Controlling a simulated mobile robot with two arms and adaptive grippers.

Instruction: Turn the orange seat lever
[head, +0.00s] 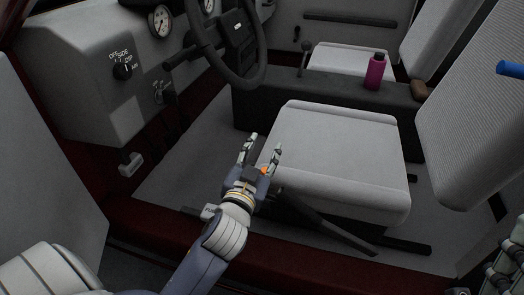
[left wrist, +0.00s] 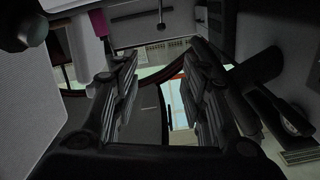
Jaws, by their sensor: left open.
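The orange seat lever (head: 264,170) shows as a small orange patch at the front left corner of the grey seat cushion (head: 335,150), beside the rail under it. My left gripper (head: 261,149) is open at that corner, its two fingers pointing up and away. The orange patch lies close by the base of its right finger; I cannot tell whether they touch. The rest of the lever is hidden. Part of my right gripper (head: 500,268) shows at the lower right edge.
A steering wheel (head: 237,40) and a dashboard (head: 90,75) stand at the upper left. A magenta bottle (head: 375,72) stands on the dark centre console (head: 300,98). A blue handle (head: 511,69) is by the seat back (head: 480,120).

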